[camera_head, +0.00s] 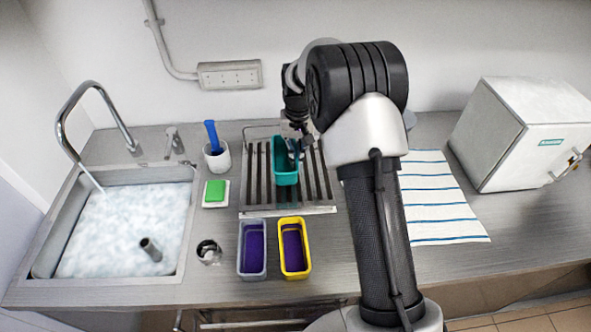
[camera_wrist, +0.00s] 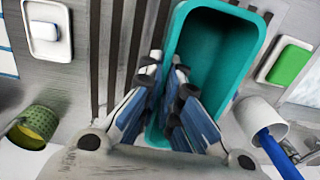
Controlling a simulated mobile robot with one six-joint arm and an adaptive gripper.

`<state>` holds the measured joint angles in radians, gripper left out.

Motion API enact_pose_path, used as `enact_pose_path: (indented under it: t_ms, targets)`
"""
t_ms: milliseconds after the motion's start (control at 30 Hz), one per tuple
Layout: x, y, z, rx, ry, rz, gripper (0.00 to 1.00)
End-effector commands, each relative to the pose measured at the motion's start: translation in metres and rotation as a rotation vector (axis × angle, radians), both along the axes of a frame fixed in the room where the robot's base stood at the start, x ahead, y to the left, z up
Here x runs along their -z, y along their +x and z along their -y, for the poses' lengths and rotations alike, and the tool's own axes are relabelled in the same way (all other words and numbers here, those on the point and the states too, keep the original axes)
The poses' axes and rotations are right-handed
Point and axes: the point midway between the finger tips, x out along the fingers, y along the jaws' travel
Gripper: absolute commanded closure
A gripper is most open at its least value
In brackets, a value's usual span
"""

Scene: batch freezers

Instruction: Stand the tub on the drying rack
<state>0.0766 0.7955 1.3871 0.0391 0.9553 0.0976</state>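The teal tub (camera_head: 286,178) is over the drying rack (camera_head: 318,185), its open top facing up in the head view. My gripper (camera_head: 293,147) is at the tub's back part. In the wrist view, the fingers of my gripper (camera_wrist: 168,76) are close together on either side of one wall of the tub (camera_wrist: 228,12), one outside and one inside, and look shut on it. The tub looks empty. Whether its base touches the rack bars is hidden.
A grey tub (camera_head: 252,272) and a yellow tub (camera_head: 294,271) stand in front of the rack. A green sponge (camera_head: 215,190), a cup with a blue-handled brush (camera_head: 217,158) and a filled sink (camera_head: 180,235) are left. A striped cloth (camera_head: 440,205) and white freezer (camera_head: 505,130) are right.

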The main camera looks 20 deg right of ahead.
Motion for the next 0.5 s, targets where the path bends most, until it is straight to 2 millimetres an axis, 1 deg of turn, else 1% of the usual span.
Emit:
enact_pose_path:
  t_ms: [33,167,267,400,500]
  targets:
    - [0.005,0.000,0.000,0.000,0.000,0.000,1.00]
    - [0.012,0.000,0.000,0.000,0.000,0.001,1.00]
    - [0.024,-0.001,0.000,0.000,0.000,-0.002,1.00]
    - [0.047,-0.001,0.000,0.000,0.000,-0.002,1.00]
    - [0.052,0.000,0.000,0.000,0.000,0.001,1.00]
